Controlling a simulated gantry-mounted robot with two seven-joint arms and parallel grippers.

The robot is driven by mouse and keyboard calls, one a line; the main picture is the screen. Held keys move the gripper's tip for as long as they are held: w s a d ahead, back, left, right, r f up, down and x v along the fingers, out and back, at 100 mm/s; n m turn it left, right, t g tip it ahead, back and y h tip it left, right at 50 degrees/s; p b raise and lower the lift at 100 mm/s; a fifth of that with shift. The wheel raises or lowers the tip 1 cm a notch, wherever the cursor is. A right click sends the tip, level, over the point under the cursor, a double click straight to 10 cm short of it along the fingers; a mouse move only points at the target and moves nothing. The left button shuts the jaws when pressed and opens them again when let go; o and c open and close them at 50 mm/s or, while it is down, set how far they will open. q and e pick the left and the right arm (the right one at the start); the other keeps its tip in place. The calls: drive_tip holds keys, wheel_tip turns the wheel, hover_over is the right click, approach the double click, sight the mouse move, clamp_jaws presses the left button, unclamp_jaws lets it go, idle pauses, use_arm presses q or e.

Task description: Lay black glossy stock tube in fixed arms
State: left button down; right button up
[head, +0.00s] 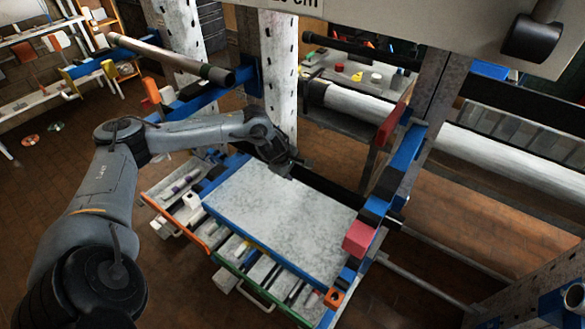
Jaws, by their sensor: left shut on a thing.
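My left arm reaches in from the left, and its gripper (291,167) is at the far edge of a grey-topped table. It is shut on a dark bar, which looks like the black glossy stock tube (335,192). The tube runs right from the fingers, low behind the table edge; its ends are hard to make out. A blue arm (205,97) sticks out by the left white post, and another blue arm (397,165) with a red block (392,125) is on the right; both appear empty of the black tube. My right gripper is not in view.
The table (280,215) has a clear top and open drawers (180,215) in front. A brown tube with a dark end (175,60) lies at upper left. White perforated posts (278,80) stand behind. A large pale roll (365,108) lies at the back.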

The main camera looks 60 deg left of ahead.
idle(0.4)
use_arm(q)
drive_tip(key=shift+f+b, duration=0.15)
drive_tip(key=shift+b, duration=0.15)
wheel_tip(320, 180, down, 4)
drive_tip(key=b, duration=0.3)
drive_tip(key=shift+f+b, duration=2.35)
drive_tip(key=shift+f, duration=0.2)
drive_tip(key=shift+c, duration=2)
unclamp_jaws()
drive_tip(key=shift+f, duration=0.1)
